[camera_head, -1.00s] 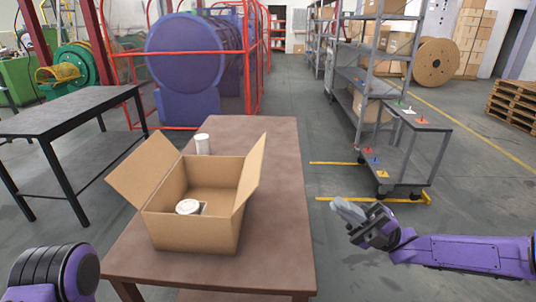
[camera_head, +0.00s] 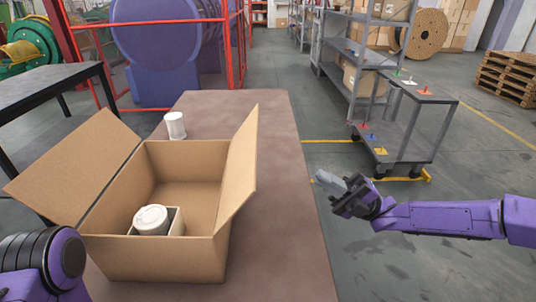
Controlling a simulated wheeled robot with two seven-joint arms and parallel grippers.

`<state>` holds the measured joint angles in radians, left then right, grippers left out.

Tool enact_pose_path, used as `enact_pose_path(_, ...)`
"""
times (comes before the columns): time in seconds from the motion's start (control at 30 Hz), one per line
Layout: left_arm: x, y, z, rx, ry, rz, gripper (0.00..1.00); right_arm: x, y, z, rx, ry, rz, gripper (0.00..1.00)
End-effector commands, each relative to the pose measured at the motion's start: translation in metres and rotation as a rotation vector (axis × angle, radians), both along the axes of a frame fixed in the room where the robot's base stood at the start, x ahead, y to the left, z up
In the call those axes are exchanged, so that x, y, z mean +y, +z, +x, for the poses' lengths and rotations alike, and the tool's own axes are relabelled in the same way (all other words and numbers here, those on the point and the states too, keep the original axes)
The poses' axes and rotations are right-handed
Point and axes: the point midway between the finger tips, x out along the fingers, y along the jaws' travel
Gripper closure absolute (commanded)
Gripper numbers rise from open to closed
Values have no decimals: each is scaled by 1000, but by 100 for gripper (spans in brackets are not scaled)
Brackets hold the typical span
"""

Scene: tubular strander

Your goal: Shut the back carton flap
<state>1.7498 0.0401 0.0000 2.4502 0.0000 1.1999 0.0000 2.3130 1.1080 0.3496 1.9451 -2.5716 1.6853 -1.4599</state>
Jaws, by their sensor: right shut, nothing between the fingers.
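An open brown carton (camera_head: 155,258) stands on the brown table (camera_head: 280,235). Its left flap (camera_head: 70,170) leans outward to the left. Its right flap (camera_head: 240,168) stands up, tilted to the right. No flap shows above the back wall (camera_head: 185,160), so I cannot make out the back flap. Inside the carton, a white round-lidded item (camera_head: 151,220) sits in a small cardboard insert at the front. My right gripper (camera_head: 325,183) is shut and empty, in the air right of the table, apart from the carton. Of my left arm only a purple and black link shows at lower left; its gripper is out of view.
A white cup (camera_head: 175,125) stands on the table just behind the carton. A grey cart (camera_head: 415,125) with coloured pieces and a metal shelf (camera_head: 350,75) stand to the right. A dark table (camera_head: 50,95) is at the left. The table right of the carton is bare.

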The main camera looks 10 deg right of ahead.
Motion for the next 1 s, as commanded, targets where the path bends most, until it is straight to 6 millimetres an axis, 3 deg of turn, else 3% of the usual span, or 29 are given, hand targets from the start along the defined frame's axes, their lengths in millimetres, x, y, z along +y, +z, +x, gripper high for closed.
enact_pose_path(0.17,0,7,0,0,0,0,0,14,11,3,0,6,-1,100)
enact_pose_path(0.7,0,48,0,0,0,0,0,100,74,20,0,0,-2,100)
enact_pose_path(1.0,0,52,0,0,0,0,0,112,79,23,0,-4,-1,100)
